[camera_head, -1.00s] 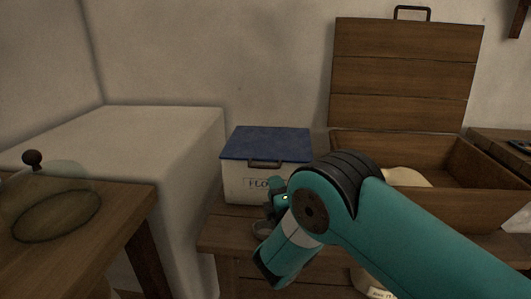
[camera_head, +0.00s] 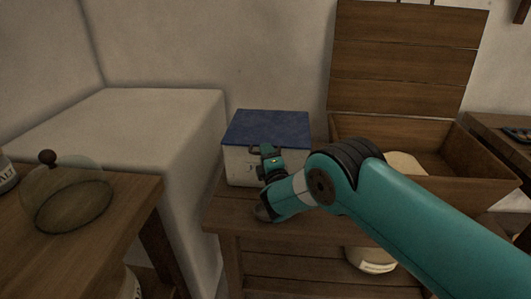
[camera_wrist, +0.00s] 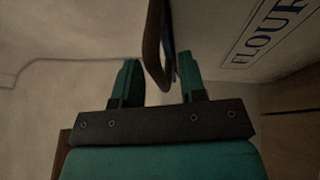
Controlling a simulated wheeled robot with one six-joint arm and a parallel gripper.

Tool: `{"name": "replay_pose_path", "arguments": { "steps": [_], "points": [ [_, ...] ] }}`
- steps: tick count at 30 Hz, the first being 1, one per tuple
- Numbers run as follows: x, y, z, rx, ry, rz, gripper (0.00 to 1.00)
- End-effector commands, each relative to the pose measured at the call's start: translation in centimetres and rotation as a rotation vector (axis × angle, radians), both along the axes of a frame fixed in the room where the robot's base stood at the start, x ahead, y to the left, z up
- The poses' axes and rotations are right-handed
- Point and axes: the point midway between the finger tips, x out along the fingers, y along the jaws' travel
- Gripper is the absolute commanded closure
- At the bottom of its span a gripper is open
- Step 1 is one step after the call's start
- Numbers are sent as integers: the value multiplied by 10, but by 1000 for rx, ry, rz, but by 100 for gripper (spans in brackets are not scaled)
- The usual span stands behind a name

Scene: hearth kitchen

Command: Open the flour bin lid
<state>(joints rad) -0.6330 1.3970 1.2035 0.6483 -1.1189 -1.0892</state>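The flour bin (camera_head: 240,166) is a white box with a blue lid (camera_head: 268,127), which lies shut on top. A dark handle (camera_head: 256,148) sits at the lid's front edge, partly hidden by my gripper (camera_head: 267,152). In the wrist view my gripper (camera_wrist: 160,70) is open, with one finger on either side of the handle (camera_wrist: 152,45). The handle is nearer the right finger, and I cannot tell if they touch. The FLOUR label (camera_wrist: 272,35) shows on the bin front at the upper right.
The bin stands on a wooden bench (camera_head: 225,212), beside a pale block (camera_head: 150,120) on its left. An open wooden chest (camera_head: 445,185) with its lid raised stands to the right. A table (camera_head: 120,215) with a glass dome (camera_head: 70,195) is at the left.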

Motion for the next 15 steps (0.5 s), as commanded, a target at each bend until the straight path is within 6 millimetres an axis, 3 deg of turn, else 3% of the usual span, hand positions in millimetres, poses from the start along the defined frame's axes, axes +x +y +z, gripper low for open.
{"name": "replay_pose_path", "arguments": {
  "steps": [12, 15],
  "points": [
    [6, 3, 1, -1, 0, 3, 62],
    [6, 3, 1, -1, 0, 3, 85]
  ]
}}
